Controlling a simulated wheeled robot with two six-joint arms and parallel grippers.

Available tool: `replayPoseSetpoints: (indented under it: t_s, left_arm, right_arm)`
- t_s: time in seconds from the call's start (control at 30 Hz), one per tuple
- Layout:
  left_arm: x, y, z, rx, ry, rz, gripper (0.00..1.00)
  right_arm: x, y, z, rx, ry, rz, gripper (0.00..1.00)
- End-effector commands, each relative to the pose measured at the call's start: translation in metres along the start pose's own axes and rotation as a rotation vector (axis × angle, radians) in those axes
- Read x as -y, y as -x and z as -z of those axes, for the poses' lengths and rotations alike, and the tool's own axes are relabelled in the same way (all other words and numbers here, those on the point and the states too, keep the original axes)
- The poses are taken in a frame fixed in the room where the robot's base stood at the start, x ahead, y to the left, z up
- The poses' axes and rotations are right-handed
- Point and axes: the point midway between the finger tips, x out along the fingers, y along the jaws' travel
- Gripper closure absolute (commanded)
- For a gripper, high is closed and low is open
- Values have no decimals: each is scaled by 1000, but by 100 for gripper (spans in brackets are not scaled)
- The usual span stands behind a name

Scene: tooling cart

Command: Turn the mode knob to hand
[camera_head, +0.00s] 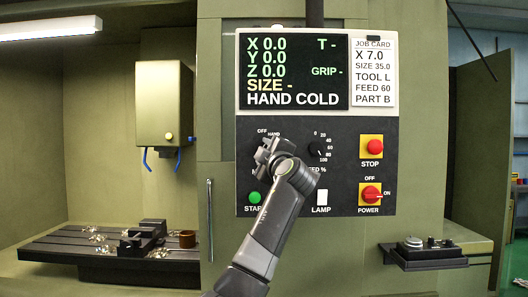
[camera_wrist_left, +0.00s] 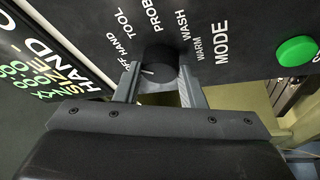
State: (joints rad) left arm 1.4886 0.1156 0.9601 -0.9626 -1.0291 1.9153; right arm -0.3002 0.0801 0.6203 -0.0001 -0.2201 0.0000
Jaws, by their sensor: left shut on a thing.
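The black mode knob (camera_wrist_left: 158,66) sits on the dark control panel (camera_head: 345,185), ringed by the labels OFF, HAND, TOOL, PROBE, WASH and WARM. My left gripper (camera_wrist_left: 158,82) has one finger on each side of the knob and is shut on it. The knob's short white mark lies on its left side in the wrist view, toward the OFF and HAND labels; I cannot tell exactly which one it meets. In the head view my left gripper (camera_head: 268,154) hides the knob. The display (camera_head: 293,72) reads HAND COLD. My right gripper is not in view.
Beside the gripper are a feed dial (camera_head: 316,149), a red STOP button (camera_head: 375,146), a red POWER switch (camera_head: 370,194), a white LAMP switch (camera_head: 322,197) and a green START button (camera_head: 254,197). A vise (camera_head: 143,236) stands on the machine bed at left.

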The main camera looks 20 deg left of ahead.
Motion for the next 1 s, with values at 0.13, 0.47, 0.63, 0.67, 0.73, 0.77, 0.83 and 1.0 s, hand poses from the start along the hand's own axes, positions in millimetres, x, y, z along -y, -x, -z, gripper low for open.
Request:
replayPoseSetpoints:
  t_s: [0.13, 0.47, 0.63, 0.67, 0.73, 0.77, 0.83, 1.0]
  left_arm:
    - [0, 0, 0, 0, 20, 8, 87]
    - [0, 0, 0, 0, 24, 10, 87]
    - [0, 0, 0, 0, 24, 9, 52]
    - [0, 0, 0, 0, 24, 9, 48]
    - [0, 0, 0, 0, 23, 9, 42]
    - [0, 0, 0, -1, 23, 9, 42]
    - [0, 0, 0, -1, 23, 9, 42]
    - [0, 1, 0, -1, 23, 9, 42]
  right_arm:
    - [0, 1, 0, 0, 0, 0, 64]
    - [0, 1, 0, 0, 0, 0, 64]
    - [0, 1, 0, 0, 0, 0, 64]
    - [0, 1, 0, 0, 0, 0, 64]
    - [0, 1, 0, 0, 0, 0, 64]
    - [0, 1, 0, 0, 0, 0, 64]
    - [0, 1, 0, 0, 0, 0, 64]
    - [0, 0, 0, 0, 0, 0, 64]
